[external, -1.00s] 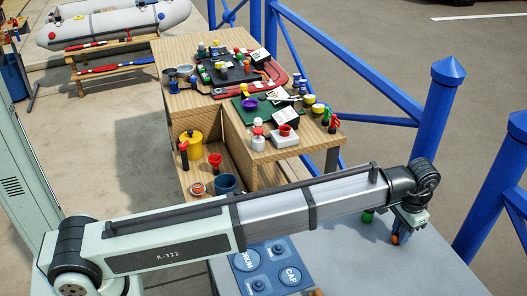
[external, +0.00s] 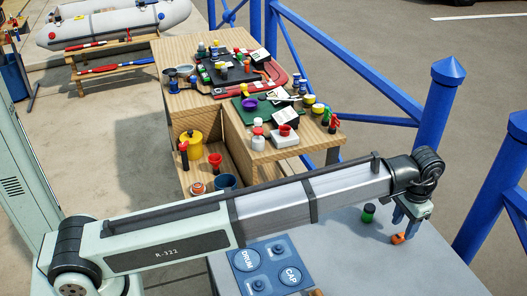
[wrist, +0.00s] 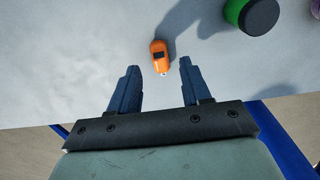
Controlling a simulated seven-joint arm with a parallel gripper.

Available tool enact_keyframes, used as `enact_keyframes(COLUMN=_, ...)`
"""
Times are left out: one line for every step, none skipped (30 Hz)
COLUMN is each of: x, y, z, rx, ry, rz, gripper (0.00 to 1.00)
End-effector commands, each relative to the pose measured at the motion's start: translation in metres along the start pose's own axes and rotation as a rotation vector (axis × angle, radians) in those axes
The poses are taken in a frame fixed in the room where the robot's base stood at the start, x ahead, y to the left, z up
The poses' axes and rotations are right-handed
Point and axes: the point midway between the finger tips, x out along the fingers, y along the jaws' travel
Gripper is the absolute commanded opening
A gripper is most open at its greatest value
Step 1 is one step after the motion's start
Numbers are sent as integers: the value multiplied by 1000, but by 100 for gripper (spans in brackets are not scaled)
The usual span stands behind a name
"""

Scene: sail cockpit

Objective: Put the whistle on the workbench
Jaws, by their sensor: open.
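The orange whistle (external: 399,238) lies on the grey table at the right, just below my gripper (external: 403,222). In the wrist view the whistle (wrist: 159,54) lies on the grey surface, ahead of and between the fingertips. My gripper (wrist: 158,67) is open, with nothing between its blue fingers, and appears to be slightly above the table. The wooden workbench (external: 262,150) stands beyond my arm, its top crowded with small items.
A dark-topped green container (external: 368,213) stands left of the whistle; it also shows in the wrist view (wrist: 250,14). A blue panel marked DRUM and CAP (external: 270,270) lies on the grey table (external: 340,250). Blue railings (external: 440,115) stand behind. A white-and-red item (external: 285,136) sits near the workbench's front edge.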

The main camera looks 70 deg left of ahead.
Motion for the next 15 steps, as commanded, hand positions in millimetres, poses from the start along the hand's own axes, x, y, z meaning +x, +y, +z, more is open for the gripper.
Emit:
enact_keyframes(x=-11, y=0, z=-1, rx=0, ry=2, rz=0, gripper=48)
enact_keyframes(x=-16, y=0, z=-1, rx=0, ry=2, rz=0, gripper=48)
enact_keyframes(x=-24, y=0, z=-1, rx=0, ry=2, rz=0, gripper=48)
enact_keyframes(x=-30, y=0, z=-1, rx=0, ry=2, rz=0, gripper=48)
enact_keyframes(x=-35, y=0, z=-1, rx=0, ry=2, rz=0, gripper=48)
enact_keyframes(x=-41, y=0, z=-1, rx=0, ry=1, rz=0, gripper=48)
enact_keyframes(x=-46, y=0, z=-1, rx=0, ry=2, rz=0, gripper=48)
enact_keyframes(x=-51, y=0, z=-1, rx=0, ry=2, rz=0, gripper=48)
enact_keyframes(x=-58, y=0, z=-1, rx=0, ry=1, rz=0, gripper=48)
enact_keyframes(x=-61, y=0, z=-1, rx=0, ry=1, rz=0, gripper=48)
enact_keyframes(x=-65, y=0, z=-1, rx=0, ry=1, rz=0, gripper=48)
enact_keyframes(x=-70, y=0, z=-1, rx=0, ry=1, rz=0, gripper=48)
enact_keyframes(x=-73, y=0, z=-1, rx=0, ry=1, rz=0, gripper=48)
enact_keyframes(x=-76, y=0, z=-1, rx=0, ry=1, rz=0, gripper=48)
enact_keyframes(x=-79, y=0, z=-1, rx=0, ry=1, rz=0, gripper=48)
